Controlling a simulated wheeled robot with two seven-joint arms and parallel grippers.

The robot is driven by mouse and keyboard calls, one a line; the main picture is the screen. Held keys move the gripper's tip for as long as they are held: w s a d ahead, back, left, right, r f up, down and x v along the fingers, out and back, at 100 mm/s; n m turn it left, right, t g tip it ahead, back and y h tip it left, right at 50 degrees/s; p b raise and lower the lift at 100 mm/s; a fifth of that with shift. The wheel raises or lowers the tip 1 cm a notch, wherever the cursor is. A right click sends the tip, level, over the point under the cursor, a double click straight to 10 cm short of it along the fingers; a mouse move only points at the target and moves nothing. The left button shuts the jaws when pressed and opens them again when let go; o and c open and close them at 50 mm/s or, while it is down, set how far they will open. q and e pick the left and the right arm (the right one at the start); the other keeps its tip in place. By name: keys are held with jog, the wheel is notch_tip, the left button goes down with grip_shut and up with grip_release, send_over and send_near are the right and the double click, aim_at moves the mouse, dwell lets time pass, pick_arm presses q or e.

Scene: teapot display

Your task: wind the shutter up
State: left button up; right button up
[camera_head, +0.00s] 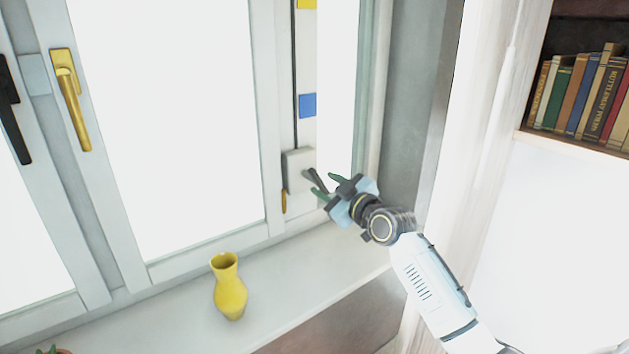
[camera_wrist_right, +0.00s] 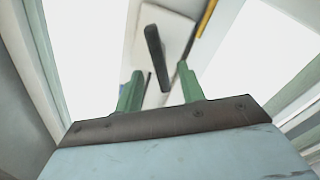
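A pale winder box (camera_head: 298,170) is fixed to the strip at the right of the window, with a dark crank handle (camera_head: 316,180) sticking out of it. My right gripper (camera_head: 325,186) is beside the handle, its green fingers pointing at the box. In the right wrist view the gripper (camera_wrist_right: 158,85) is open. The dark handle (camera_wrist_right: 156,58) lies ahead of and partly between the fingers, with gaps on both sides. The pale box (camera_wrist_right: 165,35) is behind it. The shutter itself cannot be made out in the bright panes. My left gripper is out of view.
A yellow vase (camera_head: 230,288) stands on the sill (camera_head: 290,285) below the window. A gold window handle (camera_head: 74,100) is on the frame at the left. A blue square (camera_head: 307,105) is on the strip above the box. Books (camera_head: 580,95) fill a shelf at the right.

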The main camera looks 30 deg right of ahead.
aim_at(321, 182)
jog(key=shift+w+a, duration=0.2)
jog(key=shift+w, duration=2.45)
grip_shut()
